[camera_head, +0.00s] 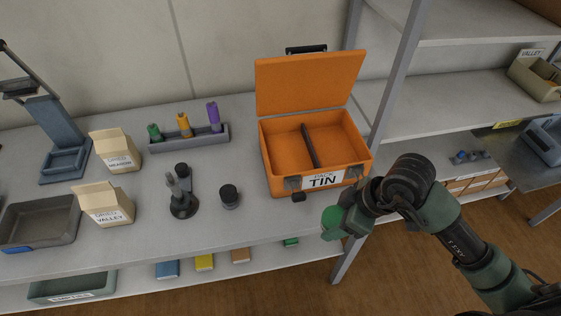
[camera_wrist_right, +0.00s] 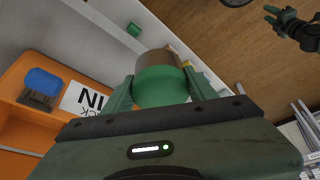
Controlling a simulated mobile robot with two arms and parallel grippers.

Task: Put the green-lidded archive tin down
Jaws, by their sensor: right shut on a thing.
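The open orange case (camera_head: 281,150) has a dark divider and a front label reading TIN. Its inside looks empty. A second gripper, my left (camera_wrist_right: 283,20), shows small at the top right of the wrist view, its fingers seemingly apart.
The bench (camera_head: 255,225) holds a dark-lidded jar (camera_head: 229,197), a dark stand (camera_head: 182,200), two paper bags (camera_head: 114,151), a rack of coloured vials (camera_head: 188,139) and a grey tray (camera_head: 38,222). A metal shelf post (camera_head: 396,75) stands right of the case.

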